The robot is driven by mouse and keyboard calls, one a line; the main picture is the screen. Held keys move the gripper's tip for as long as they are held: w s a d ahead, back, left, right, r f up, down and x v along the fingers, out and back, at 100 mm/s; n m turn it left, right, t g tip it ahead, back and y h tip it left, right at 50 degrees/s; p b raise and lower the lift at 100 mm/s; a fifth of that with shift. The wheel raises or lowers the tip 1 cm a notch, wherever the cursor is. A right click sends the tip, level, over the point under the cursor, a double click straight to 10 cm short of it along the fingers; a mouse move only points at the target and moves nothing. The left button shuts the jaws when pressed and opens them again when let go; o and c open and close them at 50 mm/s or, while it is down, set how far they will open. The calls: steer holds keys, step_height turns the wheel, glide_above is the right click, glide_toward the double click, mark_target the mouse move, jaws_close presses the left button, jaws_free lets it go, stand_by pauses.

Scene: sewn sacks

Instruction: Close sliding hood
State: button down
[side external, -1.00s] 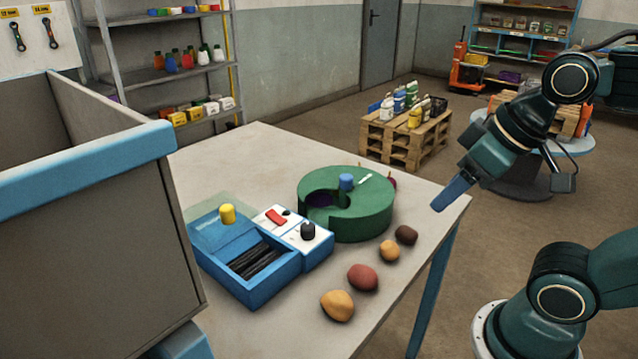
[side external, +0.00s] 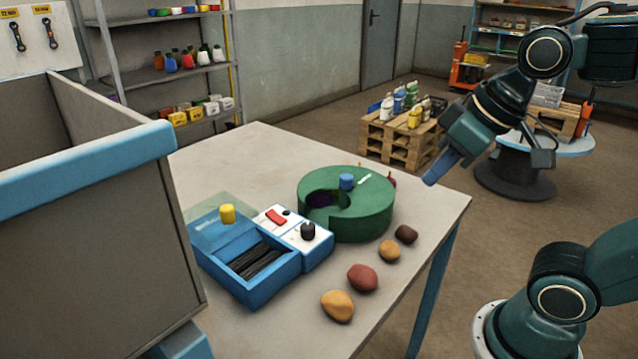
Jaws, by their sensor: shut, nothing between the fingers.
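A blue box (side external: 258,296) stands on the table, its top partly open, with dark strips showing inside. A see-through hood (side external: 212,232) with a yellow knob (side external: 227,213) covers the box's back left part and reaches past its rear edge. A white panel with a red switch (side external: 275,216) and a black knob (side external: 308,231) adjoins the box on the right. My gripper (side external: 431,180) is shut and empty. It hangs in the air near the table's right corner, well to the right of the hood and touching nothing.
A round green housing (side external: 347,215) with a blue knob (side external: 346,182) stands between my gripper and the box. Several potato-like lumps (side external: 363,277) lie along the table's right edge. A tall grey bin with a blue rim (side external: 90,175) fills the left foreground. The table's back is clear.

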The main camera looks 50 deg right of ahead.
steer(key=w+a+r+n, duration=0.1)
steer(key=w+a+r, duration=0.25)
steer(key=w, duration=0.65)
steer(key=n+g+y, duration=0.1)
steer(key=n+g, duration=0.1)
steer(key=n, duration=0.2)
glide_above(212, 218)
step_height(212, 218, down, 5)
steer(key=shift+s+d+f, duration=0.2)
steer(key=shift+s, duration=0.1)
steer(key=shift+f, duration=0.1)
steer(key=x, duration=1)
steer(key=shift+a, duration=0.15)
steer(key=shift+s+d, duration=0.3)
steer(key=shift+s, duration=0.3)
steer(key=shift+s+d, duration=0.3)
steer(key=shift+s, duration=0.3)
steer(key=shift+s+d, duration=0.25)
steer(key=shift+s, duration=0.35)
